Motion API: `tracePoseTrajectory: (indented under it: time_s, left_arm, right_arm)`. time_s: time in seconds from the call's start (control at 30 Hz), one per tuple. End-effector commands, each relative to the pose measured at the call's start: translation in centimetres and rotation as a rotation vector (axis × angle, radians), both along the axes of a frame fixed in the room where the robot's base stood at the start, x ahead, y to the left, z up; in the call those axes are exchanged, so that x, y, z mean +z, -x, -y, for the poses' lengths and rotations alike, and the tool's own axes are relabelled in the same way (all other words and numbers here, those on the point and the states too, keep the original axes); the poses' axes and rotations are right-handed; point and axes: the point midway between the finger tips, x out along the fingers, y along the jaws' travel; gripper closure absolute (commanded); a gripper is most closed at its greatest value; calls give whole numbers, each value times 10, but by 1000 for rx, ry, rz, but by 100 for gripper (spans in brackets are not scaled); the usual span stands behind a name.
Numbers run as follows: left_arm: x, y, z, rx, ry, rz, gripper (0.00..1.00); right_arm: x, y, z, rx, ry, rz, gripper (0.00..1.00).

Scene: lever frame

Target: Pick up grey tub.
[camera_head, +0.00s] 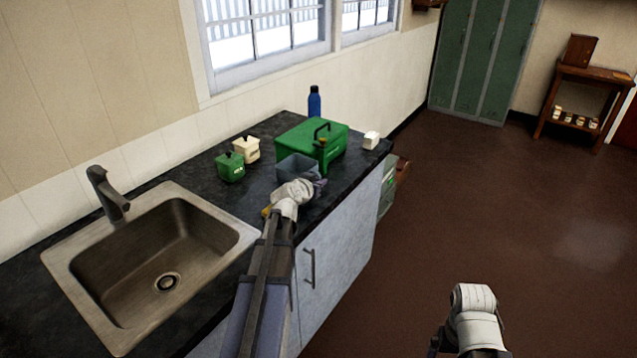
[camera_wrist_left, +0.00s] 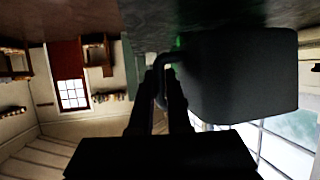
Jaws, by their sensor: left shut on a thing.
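The grey tub (camera_head: 298,167) is an open box at the counter's front edge, just in front of the green toolbox. In the left wrist view the tub (camera_wrist_left: 240,75) fills the upper right as a dark block with a curved handle at its side. My left gripper (camera_head: 312,185) is at the tub's near side, partly hidden by my wrist. In the left wrist view its fingers (camera_wrist_left: 161,75) are shut at the handle. I cannot tell whether the tub touches the counter. Of my right arm only a white link shows; its gripper is not visible.
A green toolbox (camera_head: 335,150) with a black handle stands right behind the tub. A small green tub (camera_head: 230,167), a cream tub (camera_head: 246,149), a blue bottle (camera_head: 314,102) and a white box (camera_head: 371,140) share the counter. The sink (camera_head: 160,250) is at left.

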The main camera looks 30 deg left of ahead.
Motion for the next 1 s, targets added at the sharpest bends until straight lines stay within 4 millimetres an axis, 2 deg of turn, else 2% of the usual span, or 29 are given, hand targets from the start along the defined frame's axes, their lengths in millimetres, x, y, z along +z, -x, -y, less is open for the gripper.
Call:
tracePoseTrajectory:
  time_s: [0.03, 0.1, 0.3, 0.4, 0.73, 0.77, 0.9, 1.0]
  left_arm:
    - [16, 0, 0, 0, 0, 0, 100]
    - [28, 0, 0, 0, 0, 0, 100]
    - [56, 0, 0, 0, 0, 0, 100]
    - [63, 0, 0, 0, 0, 0, 100]
    - [64, 0, 0, 0, 0, 0, 100]
    - [64, 0, 0, 0, 0, 0, 86]
    - [64, 0, 0, 0, 0, 0, 100]
    - [64, 0, 0, 0, 0, 0, 100]
  right_arm:
    - [16, 0, 0, 0, 0, 0, 1]
    - [28, 0, 0, 0, 0, 0, 1]
    - [56, 0, 0, 0, 0, 0, 1]
    - [63, 0, 0, 0, 0, 0, 1]
    - [64, 0, 0, 0, 0, 0, 1]
    - [64, 0, 0, 0, 0, 0, 1]
    - [64, 0, 0, 0, 0, 0, 1]
    - [64, 0, 0, 0, 0, 0, 1]
